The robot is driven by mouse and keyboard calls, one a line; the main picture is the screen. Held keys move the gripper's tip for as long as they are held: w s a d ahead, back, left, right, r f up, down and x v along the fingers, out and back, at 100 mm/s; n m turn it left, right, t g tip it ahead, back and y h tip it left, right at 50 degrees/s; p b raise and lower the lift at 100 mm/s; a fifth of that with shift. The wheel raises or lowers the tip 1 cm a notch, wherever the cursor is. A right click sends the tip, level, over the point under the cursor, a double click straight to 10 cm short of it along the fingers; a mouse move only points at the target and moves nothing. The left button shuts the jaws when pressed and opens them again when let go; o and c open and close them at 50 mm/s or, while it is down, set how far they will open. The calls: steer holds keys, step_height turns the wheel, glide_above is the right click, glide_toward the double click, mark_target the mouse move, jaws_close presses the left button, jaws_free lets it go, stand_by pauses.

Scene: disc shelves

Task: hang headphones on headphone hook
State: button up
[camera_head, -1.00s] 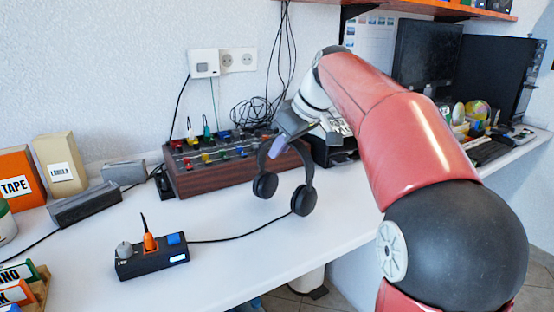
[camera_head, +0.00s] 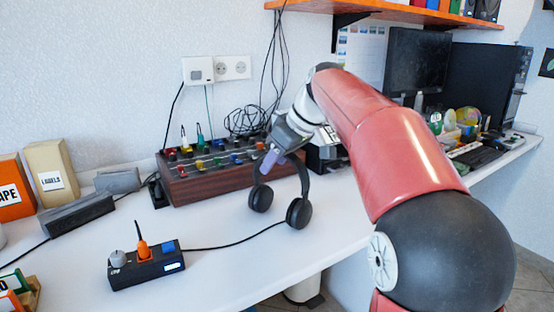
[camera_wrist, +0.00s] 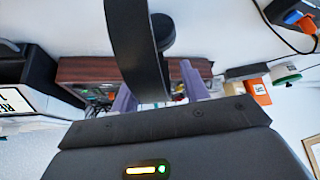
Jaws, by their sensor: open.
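The black headphones (camera_head: 299,180) have two round ear cups and a curved headband. They are upright over the white table in front of the wooden box, cups down. I cannot tell whether the cups touch the table. My gripper (camera_head: 269,160) is at the top of the headband. In the wrist view the dark headband (camera_wrist: 135,40) runs down between the two purple fingers of my gripper (camera_wrist: 158,92), and one ear cup (camera_wrist: 162,32) shows behind it. The fingers are apart, on either side of the band. I cannot make out a headphone hook in either view.
A wooden box with knobs (camera_head: 215,178) stands behind the headphones. A black power strip (camera_head: 146,266) with an orange plug lies at front left, its cord running towards the headphones. Boxes stand at far left. An orange shelf (camera_head: 400,12) is above, a monitor (camera_head: 420,62) at back right.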

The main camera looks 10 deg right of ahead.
steer(key=p+v, duration=0.2)
steer(key=v, duration=1)
steer(key=s+a+f+m+h, duration=0.2)
steer(key=s+f+m, duration=0.2)
steer(key=s+f, duration=0.8)
steer(key=s+a+f+m+h, duration=0.1)
steer(key=s+f+m, duration=0.3)
steer(key=s+f, duration=0.8)
steer(key=shift+s+a+f+t+h, duration=0.15)
steer(key=shift+a+f+t+h, duration=0.2)
steer(key=shift+f+h, duration=0.4)
steer(key=shift+f, duration=0.15)
